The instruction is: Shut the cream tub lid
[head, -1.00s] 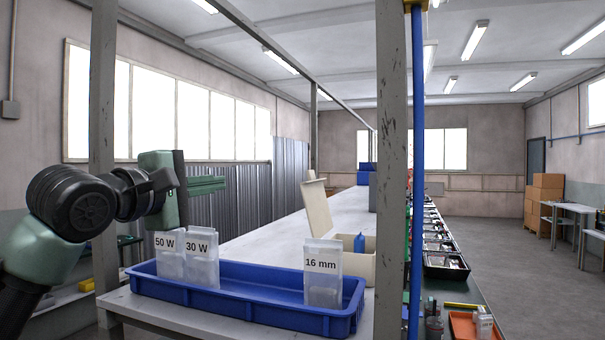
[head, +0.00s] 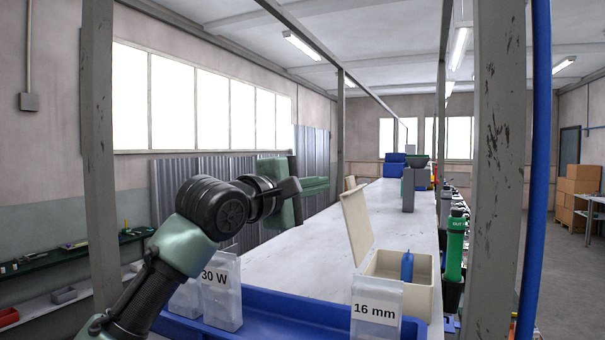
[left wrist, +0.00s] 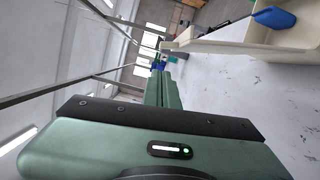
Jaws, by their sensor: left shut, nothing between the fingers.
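The cream tub (head: 419,300) stands on the long white table, right of the middle in the head view. Its lid (head: 358,226) is open, standing up and leaning back on the tub's left side. A blue object (head: 407,266) is in the tub. My left gripper (head: 318,186) is shut and empty, above the table to the left of the lid and apart from it. In the left wrist view the shut fingers (left wrist: 163,90) point away, with the tub (left wrist: 235,47) and the blue object (left wrist: 275,18) at the upper right. My right gripper does not show.
A blue tray (head: 285,310) in front holds clear boxes marked 30 W (head: 221,300) and 16 mm (head: 376,312). A grey post (head: 497,170) stands right of the tub. A green object (head: 455,245) is between them. The table (head: 300,245) left of the lid is clear.

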